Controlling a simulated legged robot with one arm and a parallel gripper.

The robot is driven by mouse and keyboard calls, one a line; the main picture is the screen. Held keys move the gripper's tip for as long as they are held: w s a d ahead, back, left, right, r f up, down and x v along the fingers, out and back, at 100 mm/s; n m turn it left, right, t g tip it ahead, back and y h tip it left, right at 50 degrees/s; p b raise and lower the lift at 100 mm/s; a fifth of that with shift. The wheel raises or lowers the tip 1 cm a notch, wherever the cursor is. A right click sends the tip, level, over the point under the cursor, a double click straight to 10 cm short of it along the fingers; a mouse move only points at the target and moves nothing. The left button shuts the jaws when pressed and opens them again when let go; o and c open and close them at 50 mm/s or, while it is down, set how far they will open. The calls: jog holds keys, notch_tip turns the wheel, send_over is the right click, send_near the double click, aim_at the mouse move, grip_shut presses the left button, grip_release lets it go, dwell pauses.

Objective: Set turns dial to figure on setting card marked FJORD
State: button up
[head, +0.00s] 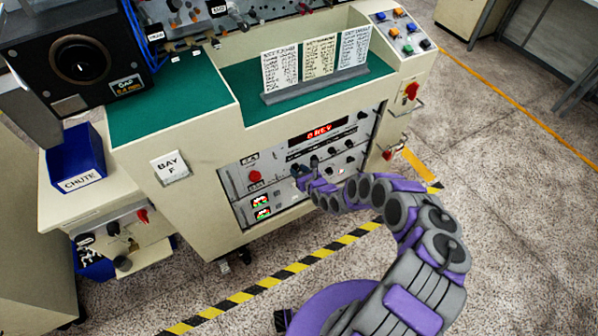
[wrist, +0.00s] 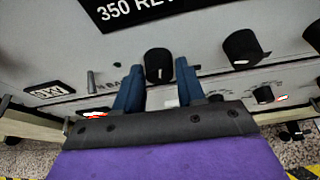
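My gripper (head: 299,172) is at the control panel on the front of the bench. In the wrist view its two blue fingers (wrist: 160,66) are apart, one on each side of a black knob (wrist: 159,64), with narrow gaps showing. The label by this knob is mostly hidden, so I cannot tell whether it is the turns dial. A black plate (wrist: 140,10) above it reads "350 REV". A lit red display (head: 325,130) is on the panel in the head view. Three setting cards (head: 281,68), (head: 320,57), (head: 355,46) stand in a grey holder; their lines are too small to read.
More black knobs (wrist: 243,47), (wrist: 262,95) sit right of my fingers, and a metal toggle (wrist: 92,83) sits left. A red button (head: 255,176) and small lit displays (head: 261,202) are on the panel's left. A blue chute bin (head: 76,160) is farther left.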

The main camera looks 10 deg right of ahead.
jog(key=c, duration=0.6)
jog(key=shift+c, duration=0.2)
jog(key=shift+a+r+n+t+h+p, duration=0.15)
jog(key=shift+n+t+h+p, duration=0.15)
jog(key=shift+n+h+p, duration=0.6)
jog(key=n, duration=0.1)
jog(key=n+h, duration=0.1)
jog(key=n+t, duration=0.1)
jog(key=shift+s+a+f+h, duration=0.1)
jog(key=shift+a+f+h, duration=0.05)
jog(key=shift+f+h, duration=0.15)
jog(key=n+t+h+b, duration=0.1)
jog(key=n, duration=0.2)
jog(key=shift+f+n, duration=0.15)
jog(key=shift+n, duration=0.15)
jog(key=shift+a+n+t+h+b, duration=0.15)
jog(key=shift+n+t+h+b, duration=0.6)
jog(key=shift+n, duration=0.75)
jog(key=shift+s+n+t, duration=0.1)
jog(key=shift+n+t, duration=0.15)
jog(key=shift+n, duration=0.05)
